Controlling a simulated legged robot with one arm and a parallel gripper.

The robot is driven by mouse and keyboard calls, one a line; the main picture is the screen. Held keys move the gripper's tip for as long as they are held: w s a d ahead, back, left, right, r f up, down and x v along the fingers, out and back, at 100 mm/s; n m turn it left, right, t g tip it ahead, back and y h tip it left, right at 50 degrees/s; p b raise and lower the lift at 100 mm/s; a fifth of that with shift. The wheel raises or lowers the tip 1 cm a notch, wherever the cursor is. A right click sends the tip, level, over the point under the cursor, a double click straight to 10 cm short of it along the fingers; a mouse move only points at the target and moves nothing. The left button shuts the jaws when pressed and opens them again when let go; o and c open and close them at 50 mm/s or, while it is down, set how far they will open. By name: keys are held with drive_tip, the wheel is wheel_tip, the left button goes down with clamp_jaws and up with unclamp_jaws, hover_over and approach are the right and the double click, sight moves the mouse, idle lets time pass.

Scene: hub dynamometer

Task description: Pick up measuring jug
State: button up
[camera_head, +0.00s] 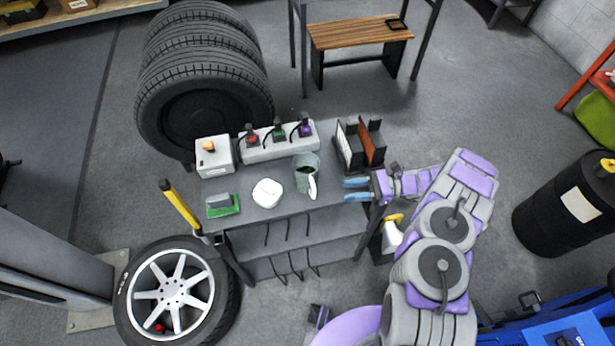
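The measuring jug (301,181) looks like a translucent grey-green cup with a dark inside and a white handle on its lower right side. It stands upright on the right half of the grey cart top (243,206). My gripper (347,190) has two blue fingers, spread apart with a gap between them. It is to the right of the jug, by the cart's right edge, pointing left toward the handle. The gap between the fingers looks empty, and the gripper looks apart from the jug.
A white rounded item (267,193) and a green-based block (222,206) lie left of the jug. A yellow-handled post (181,208) rises at the cart's left.

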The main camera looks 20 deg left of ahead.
sight(314, 193)
drive_tip(key=x, duration=0.5)
drive_tip(key=shift+s+a+b, duration=0.25)
drive_tip(key=shift+a+b, duration=0.1)
drive_tip(key=shift+b, duration=0.05)
drive_tip(key=shift+b+x, duration=0.65)
drive_tip(key=shift+x, duration=2.25)
drive_tip(key=shift+w, duration=0.15)
clamp_jaws()
drive_tip(key=shift+r, duration=0.1)
